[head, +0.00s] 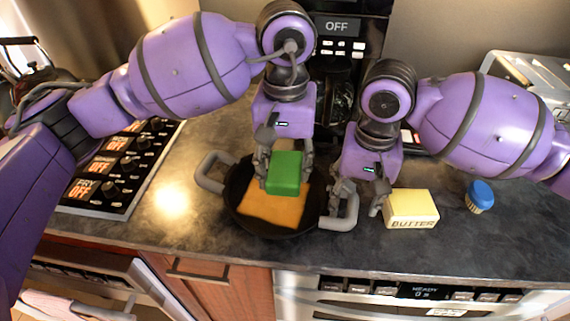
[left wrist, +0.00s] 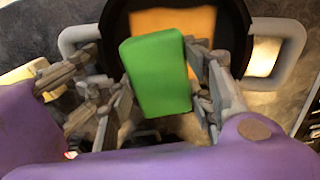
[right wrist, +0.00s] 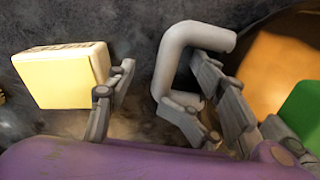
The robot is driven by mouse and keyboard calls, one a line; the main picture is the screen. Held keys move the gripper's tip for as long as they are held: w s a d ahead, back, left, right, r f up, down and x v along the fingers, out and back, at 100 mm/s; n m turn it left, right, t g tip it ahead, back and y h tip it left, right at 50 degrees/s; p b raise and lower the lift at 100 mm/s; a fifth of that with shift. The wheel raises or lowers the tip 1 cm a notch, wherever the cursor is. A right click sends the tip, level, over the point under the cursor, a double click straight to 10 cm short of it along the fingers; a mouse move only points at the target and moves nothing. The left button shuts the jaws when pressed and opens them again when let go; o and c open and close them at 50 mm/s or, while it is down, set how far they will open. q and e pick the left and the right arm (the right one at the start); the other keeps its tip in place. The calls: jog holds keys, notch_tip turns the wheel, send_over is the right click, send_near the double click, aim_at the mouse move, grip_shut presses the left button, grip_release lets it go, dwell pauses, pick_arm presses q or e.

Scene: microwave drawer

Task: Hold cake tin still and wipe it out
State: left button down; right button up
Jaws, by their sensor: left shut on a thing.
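The cake tin (head: 240,218) is a round, dark pan with two grey loop handles, standing on the countertop. An orange layer (head: 275,211) covers much of its floor. My left gripper (head: 285,168) is shut on a green sponge (head: 284,181) over the tin; the left wrist view also shows the sponge (left wrist: 158,75) between the fingers. I cannot tell whether the sponge touches the orange layer. My right gripper (head: 358,197) is open at the tin's right handle (head: 351,213). In the right wrist view the handle (right wrist: 173,62) lies between its fingers, one inside the loop, with a gap to the other.
A yellow butter block (head: 411,210) stands just right of my right gripper. A blue-topped brush (head: 480,196) is further right. A stove panel with knobs (head: 115,170) lies left of the tin. A coffee machine (head: 340,60) stands behind. The counter's front edge is close below the tin.

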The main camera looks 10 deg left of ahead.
jog(key=shift+d+r, duration=0.1)
jog(key=shift+r, duration=0.05)
dwell(0.3)
jog(key=shift+r, duration=1.6)
jog(key=shift+f, duration=0.15)
jog(key=shift+f, duration=1.7)
jog(key=shift+o, duration=0.4)
grip_shut()
jog(key=shift+c, duration=0.9)
grip_release()
jog(key=shift+r, duration=0.1)
